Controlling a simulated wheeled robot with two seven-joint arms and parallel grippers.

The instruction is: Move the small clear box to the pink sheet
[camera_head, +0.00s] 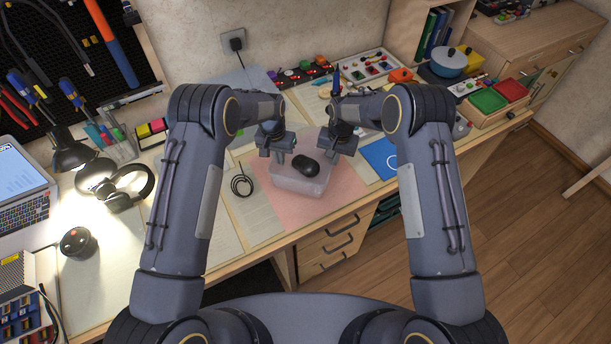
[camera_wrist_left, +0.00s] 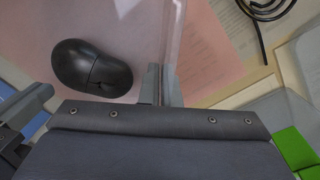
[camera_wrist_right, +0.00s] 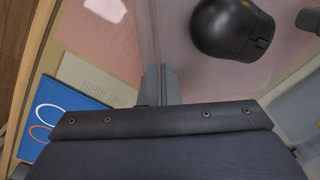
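The small clear box (camera_head: 297,187) is over the pink sheet (camera_head: 347,186); I cannot tell whether its base touches the sheet. A black computer mouse (camera_head: 306,166) is inside it, also seen in the left wrist view (camera_wrist_left: 88,70) and the right wrist view (camera_wrist_right: 230,30). My left gripper (camera_head: 279,154) is at the box's left wall, its fingers (camera_wrist_left: 162,80) closed on the thin clear edge. My right gripper (camera_head: 333,150) is at the opposite wall, its fingers (camera_wrist_right: 156,80) likewise closed on the edge.
A coiled black cable (camera_head: 241,185) lies on papers left of the sheet. A blue card (camera_head: 380,158) lies to its right. Headphones (camera_head: 128,190) and a lit lamp (camera_head: 72,153) stand farther left. Toys and trays line the back. The desk's front edge is close to the sheet.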

